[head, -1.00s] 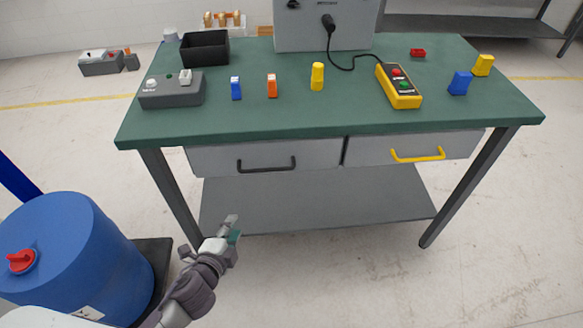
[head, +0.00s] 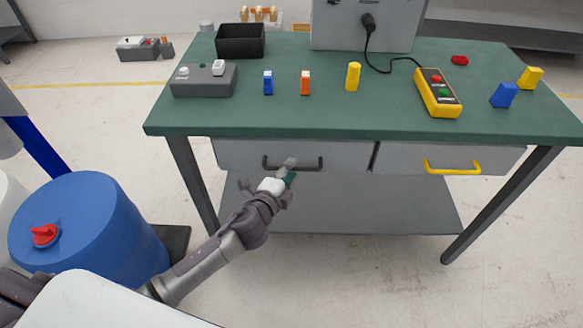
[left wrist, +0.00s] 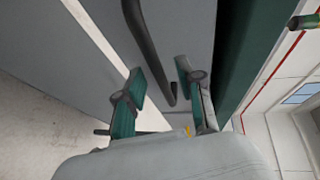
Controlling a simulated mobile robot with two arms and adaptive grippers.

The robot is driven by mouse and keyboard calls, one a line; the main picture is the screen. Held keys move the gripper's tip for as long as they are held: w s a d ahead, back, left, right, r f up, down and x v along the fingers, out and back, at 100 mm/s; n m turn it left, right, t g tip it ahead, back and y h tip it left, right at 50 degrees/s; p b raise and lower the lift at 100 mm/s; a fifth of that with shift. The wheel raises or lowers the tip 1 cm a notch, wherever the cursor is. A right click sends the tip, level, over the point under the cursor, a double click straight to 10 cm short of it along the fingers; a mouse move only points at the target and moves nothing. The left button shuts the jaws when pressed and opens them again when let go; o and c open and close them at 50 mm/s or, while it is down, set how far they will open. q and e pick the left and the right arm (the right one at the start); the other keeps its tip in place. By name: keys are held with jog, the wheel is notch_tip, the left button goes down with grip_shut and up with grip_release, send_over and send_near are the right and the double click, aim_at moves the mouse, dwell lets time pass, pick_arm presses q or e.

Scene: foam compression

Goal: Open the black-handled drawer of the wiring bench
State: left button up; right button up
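The wiring bench (head: 400,123) has a green top and two grey drawers under it. The left drawer (head: 235,154) carries the black handle (head: 311,168) and is shut. My left gripper (head: 289,169) is at the handle, in front of the drawer. In the left wrist view its two green-padded fingers (left wrist: 160,76) are apart. There the black handle (left wrist: 150,48) runs down into the space between them, with no clear grip on it. In the head view the gripper hides part of the handle. My right gripper is not in view.
The right drawer (head: 400,158) has a yellow handle (head: 452,170) and is shut. A blue barrel (head: 90,225) stands left of my left arm. A grey lower shelf (head: 350,215) lies below the drawers. Small parts and a yellow control box (head: 438,95) are on the bench top.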

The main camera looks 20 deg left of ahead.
pick_arm(q)
jog(key=shift+w+d+f, duration=0.1)
jog(key=shift+w+f, duration=0.1)
jog(key=shift+w, duration=0.5)
grip_shut()
